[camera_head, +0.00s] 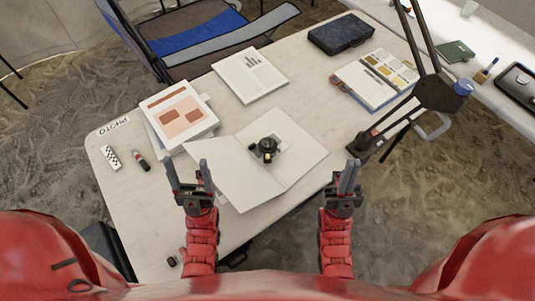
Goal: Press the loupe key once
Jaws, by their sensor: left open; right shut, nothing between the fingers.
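A small dark device with a round black top (268,145), which looks like the loupe, stands on a grey base in the middle of an open white folder (308,160). A small yellowish spot shows on its near side; I cannot make out a key for certain. My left gripper (188,172) is open and empty over the folder's left part, to the left of and nearer than the device. My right gripper (349,171) is shut and empty, to the right of the device near the table's right edge. Both are apart from the device.
The pale table (135,215) carries a stack of printed sheets (180,113), a checkered scale bar (112,158), a dark marker (141,161), a printed page (250,74), a dark case (341,33) and a swatch book (375,79). A black lamp arm (437,92) stands at the right. A chair (195,40) is behind.

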